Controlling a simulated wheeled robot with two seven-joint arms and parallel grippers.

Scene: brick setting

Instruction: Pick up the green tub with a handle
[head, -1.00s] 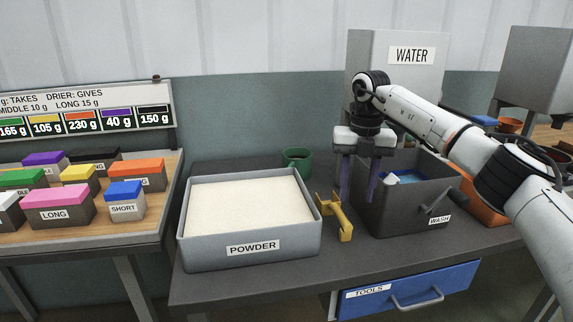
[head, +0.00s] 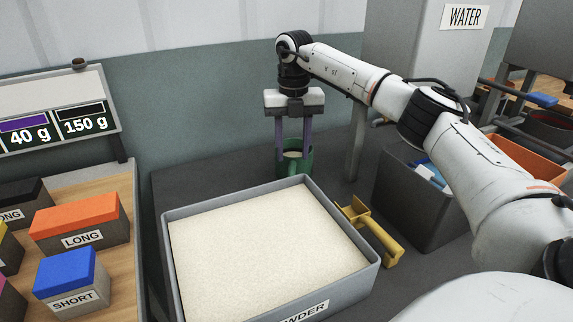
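The green tub (head: 294,168) stands on the dark table behind the powder tray, with pale contents or a pale inside showing at its mouth. Its handle is on the near side, partly hidden by the tray's back rim. My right gripper (head: 293,148) points straight down over the tub. Its two purple-grey fingers are spread apart, with the tips at about the height of the tub's rim, one towards each side. I cannot tell whether they touch it. My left gripper is not in view.
The grey powder tray (head: 368,278) stands in front of the tub. A yellow tool (head: 372,230) lies right of the tray. The dark wash bin (head: 405,200) stands further right. Coloured blocks, such as the blue one (head: 66,272), sit on a wooden table at left.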

